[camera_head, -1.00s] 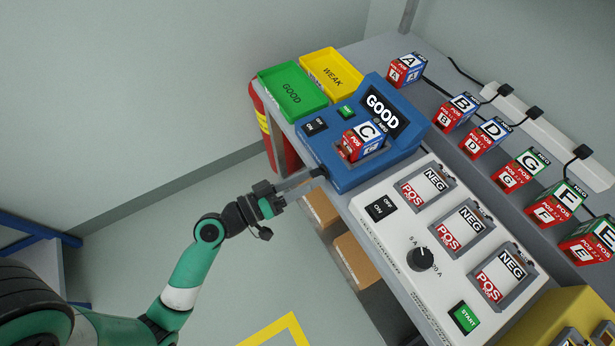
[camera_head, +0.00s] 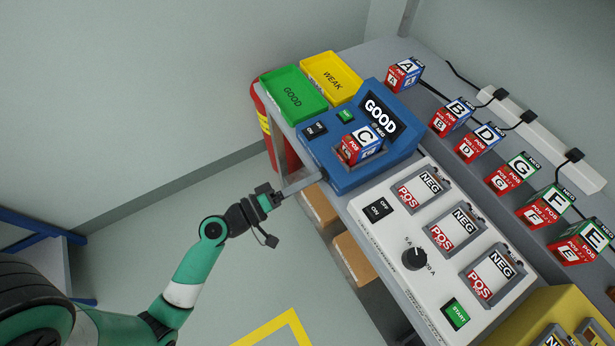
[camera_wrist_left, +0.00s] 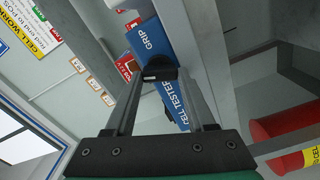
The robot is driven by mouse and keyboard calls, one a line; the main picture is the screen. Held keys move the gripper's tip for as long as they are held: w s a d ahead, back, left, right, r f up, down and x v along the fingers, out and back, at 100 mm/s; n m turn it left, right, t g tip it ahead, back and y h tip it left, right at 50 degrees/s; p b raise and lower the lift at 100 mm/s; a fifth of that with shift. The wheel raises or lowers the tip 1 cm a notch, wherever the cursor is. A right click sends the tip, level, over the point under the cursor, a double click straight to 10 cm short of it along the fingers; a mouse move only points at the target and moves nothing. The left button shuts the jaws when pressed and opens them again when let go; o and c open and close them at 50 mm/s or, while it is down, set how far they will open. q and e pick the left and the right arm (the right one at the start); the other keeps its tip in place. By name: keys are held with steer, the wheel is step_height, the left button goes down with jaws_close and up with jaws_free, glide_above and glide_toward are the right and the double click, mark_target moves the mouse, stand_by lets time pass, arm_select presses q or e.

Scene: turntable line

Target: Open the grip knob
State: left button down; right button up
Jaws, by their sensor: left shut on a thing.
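The blue cell tester (camera_head: 352,177) stands on the bench, its screen reading GOOD. Battery block C (camera_head: 361,146) sits in its slot. The black grip knob (camera_wrist_left: 160,72) is on the tester's front side, beside the word GRIP, in the left wrist view. My left gripper (camera_wrist_left: 158,78) has its two fingers around the knob, shut on it. In the head view my left gripper (camera_head: 317,178) reaches the tester's front side from the left, and the knob is mostly hidden there. My right gripper is not in view.
A green GOOD tray (camera_head: 292,94) and a yellow WEAK tray (camera_head: 331,76) lie behind the tester. The white charger (camera_head: 397,262) stands to its right. Several labelled batteries, including A (camera_head: 404,75), line the back. Free floor lies at left.

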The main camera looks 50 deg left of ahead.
arm_select(q)
steer(key=shift+n+p, duration=0.7)
steer(key=shift+n, duration=1.3)
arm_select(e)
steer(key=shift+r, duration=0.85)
arm_select(q)
steer(key=shift+f, duration=0.1)
steer(key=shift+c, duration=1.2)
jaws_free()
steer(key=shift+s, duration=0.1)
